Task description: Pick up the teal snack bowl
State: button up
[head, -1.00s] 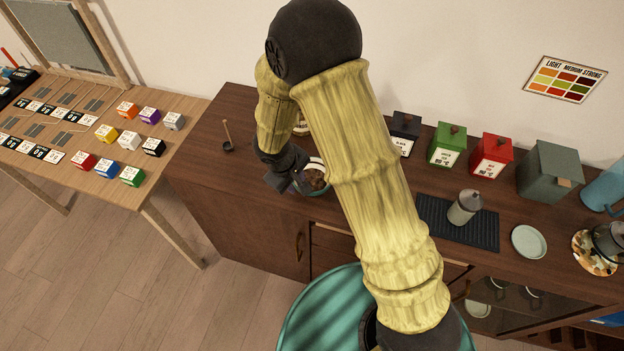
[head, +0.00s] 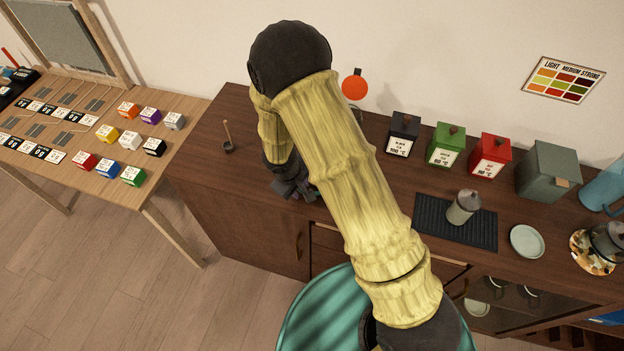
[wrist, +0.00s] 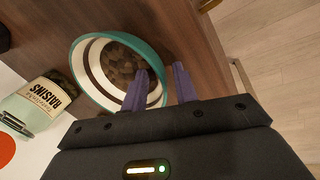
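The teal snack bowl (wrist: 92,68) is in the upper left of the wrist view, with a teal rim, white and dark bands inside and brown pieces in it. My gripper (wrist: 160,69) is open. One finger is over the inside of the bowl and the other is just outside it, with the near rim between them. I cannot tell whether either finger touches the bowl. In the head view my gripper (head: 297,192) is low over the sideboard, and my arm hides the bowl.
A jar labelled raisins (wrist: 45,100) is near the bowl. The dark sideboard (head: 235,185) has a small pot with a stick (head: 228,146) at left. Canisters (head: 403,135), a black mat (head: 430,225) and a pale plate (head: 527,241) are at right.

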grip_shut()
jog(key=shift+r, duration=0.1)
dwell(0.3)
notch_tip(320, 180, up, 10)
jog(key=shift+f, duration=0.1)
dwell(0.4)
dwell(0.3)
